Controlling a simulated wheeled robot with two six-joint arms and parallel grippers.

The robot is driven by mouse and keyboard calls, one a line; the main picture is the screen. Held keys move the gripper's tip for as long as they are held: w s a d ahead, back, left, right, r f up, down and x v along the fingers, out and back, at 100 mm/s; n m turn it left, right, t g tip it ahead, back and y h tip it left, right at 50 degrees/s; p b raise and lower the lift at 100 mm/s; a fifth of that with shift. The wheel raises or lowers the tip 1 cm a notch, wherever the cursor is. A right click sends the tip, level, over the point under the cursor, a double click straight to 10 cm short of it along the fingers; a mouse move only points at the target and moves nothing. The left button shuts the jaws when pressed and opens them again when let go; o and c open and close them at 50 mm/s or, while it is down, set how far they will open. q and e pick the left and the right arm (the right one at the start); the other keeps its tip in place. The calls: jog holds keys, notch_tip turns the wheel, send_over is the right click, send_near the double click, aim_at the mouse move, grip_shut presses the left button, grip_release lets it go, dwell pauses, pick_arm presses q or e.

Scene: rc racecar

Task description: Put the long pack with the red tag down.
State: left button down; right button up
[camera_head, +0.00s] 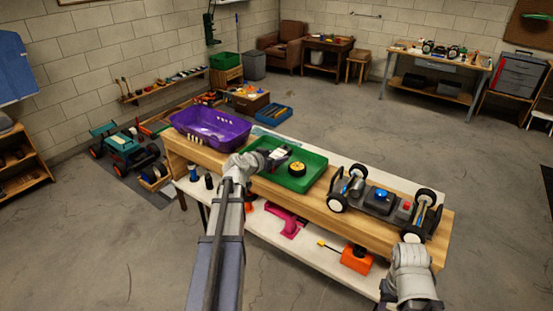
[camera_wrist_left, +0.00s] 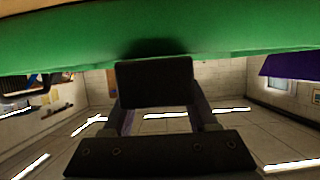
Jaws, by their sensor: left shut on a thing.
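My left gripper (camera_head: 274,156) is over the left part of the green tray (camera_head: 312,185). It is shut on a dark, block-shaped pack (camera_wrist_left: 155,82), which shows end-on between the fingers in the left wrist view. The tray's green surface lies close beside the pack there; I cannot tell whether they touch. No red tag can be made out clearly, and the pack's length is hidden. A yellow-hubbed wheel (camera_head: 297,169) lies in the tray to the right of the gripper. My right arm shows at the lower right, but its gripper cannot be seen.
A purple bin (camera_head: 212,126) stands left of the tray on the wooden bench. A car chassis (camera_head: 381,202) with white-hubbed wheels stands on the right. A pink object (camera_head: 287,221) and an orange object (camera_head: 356,259) are on the white strip in front.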

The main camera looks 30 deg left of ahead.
pick_arm(q)
jog(key=shift+c, duration=1)
grip_release()
jog(key=shift+s+r, duration=0.15)
jog(key=p+v, duration=0.4)
jog(key=v, duration=0.7)
jog(key=shift+s+p, duration=0.35)
jog(key=shift+o, duration=0.4)
